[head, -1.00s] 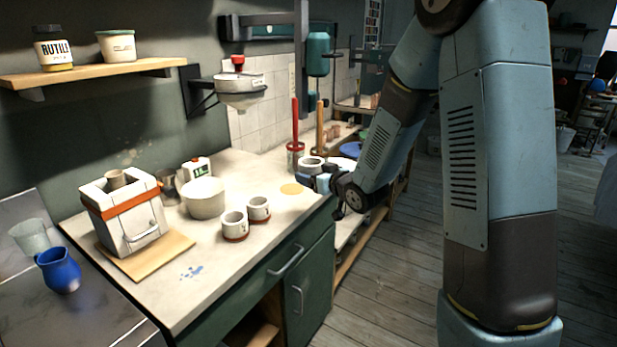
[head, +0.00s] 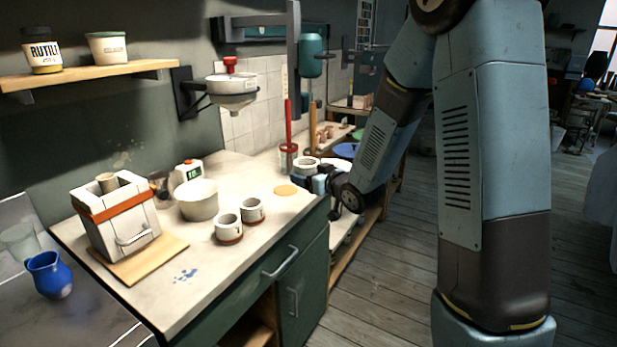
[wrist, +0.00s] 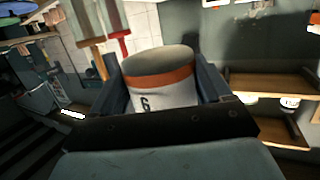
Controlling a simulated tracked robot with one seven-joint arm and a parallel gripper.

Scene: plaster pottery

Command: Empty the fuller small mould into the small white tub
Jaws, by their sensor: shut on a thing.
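My gripper (head: 318,179) is shut on a small white mould (head: 305,163) with an orange band, at the right back end of the bench. In the wrist view the mould (wrist: 162,85) sits between both fingers and shows a dark "6"; that view looks upside down, and the mould appears about upright. Two similar small moulds, a front one (head: 228,232) and a back one (head: 252,213), stand side by side on the bench. How full any mould is I cannot tell. A round white tub (head: 197,203) stands left of them, its inside mostly hidden.
A white box with an orange band (head: 120,215) stands on a board (head: 168,258) at the left. A device with a green display (head: 188,172) and a metal jug (head: 162,186) stand behind the tub. A blue jug (head: 49,275) is at far left. The bench's front right is clear.

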